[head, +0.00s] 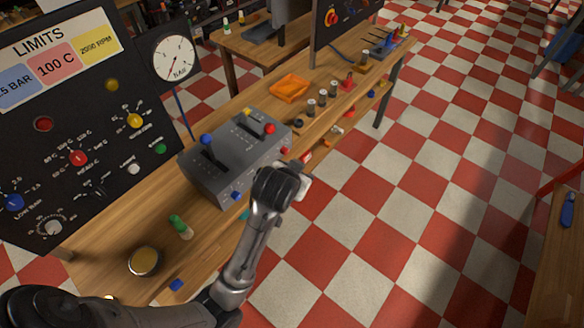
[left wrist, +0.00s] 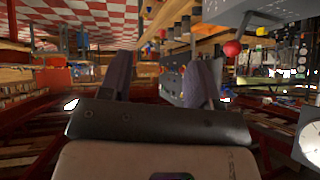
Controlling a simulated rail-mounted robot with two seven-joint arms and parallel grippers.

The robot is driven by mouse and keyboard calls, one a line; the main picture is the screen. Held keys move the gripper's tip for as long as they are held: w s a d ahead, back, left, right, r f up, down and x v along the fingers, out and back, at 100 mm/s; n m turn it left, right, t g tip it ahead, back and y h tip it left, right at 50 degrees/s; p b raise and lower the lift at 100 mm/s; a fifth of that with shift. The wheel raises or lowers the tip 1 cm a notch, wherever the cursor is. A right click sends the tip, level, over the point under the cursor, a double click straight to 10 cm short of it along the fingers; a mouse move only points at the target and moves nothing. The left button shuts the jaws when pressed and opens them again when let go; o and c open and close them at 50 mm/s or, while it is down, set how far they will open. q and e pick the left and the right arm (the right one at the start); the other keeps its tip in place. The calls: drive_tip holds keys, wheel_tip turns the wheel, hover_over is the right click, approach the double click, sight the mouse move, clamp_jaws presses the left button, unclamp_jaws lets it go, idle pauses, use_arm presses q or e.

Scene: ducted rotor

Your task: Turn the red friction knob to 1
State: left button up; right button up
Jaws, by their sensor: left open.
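A grey lever console (head: 225,165) stands on the wooden bench, with blue, yellow and red lever tops. A small red knob (head: 285,150) sits low on its right front side and looks like the friction knob; its setting is too small to read. My left gripper (head: 302,180) is just in front of the console's right end, below the red knob, mostly hidden by my wrist. In the left wrist view its two fingers (left wrist: 160,75) are apart with nothing held. A red ball (left wrist: 232,48) shows beyond the right finger, by a grey body. My right gripper is not in view.
A black panel (head: 100,110) with several knobs and a gauge (head: 174,57) stands behind left. An orange tray (head: 289,87) and several small cylinders lie behind the console. A green peg (head: 180,227) and a round yellow-topped item (head: 143,261) are nearer. The floor right is clear.

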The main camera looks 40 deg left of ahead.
use_arm(q)
drive_tip(key=w+a+f+y+b, duration=0.2)
drive_tip(key=w+f+b, duration=0.5)
drive_tip(key=b, duration=0.1)
drive_tip(key=m+g+y+b, duration=0.8)
drive_tip(key=m+y+b, duration=0.5)
drive_tip(key=m+b, duration=0.55)
approach(287, 153)
drive_tip(key=shift+m, duration=0.55)
drive_tip(key=a, duration=0.2)
drive_tip(key=a+b, duration=0.1)
drive_tip(key=a, duration=0.5)
drive_tip(key=shift+w+f+b, duration=0.2)
drive_tip(key=shift+w+b, duration=0.1)
drive_tip(key=shift+b, duration=0.1)
drive_tip(key=shift+a+r, duration=0.1)
drive_tip(key=shift+a, duration=0.7)
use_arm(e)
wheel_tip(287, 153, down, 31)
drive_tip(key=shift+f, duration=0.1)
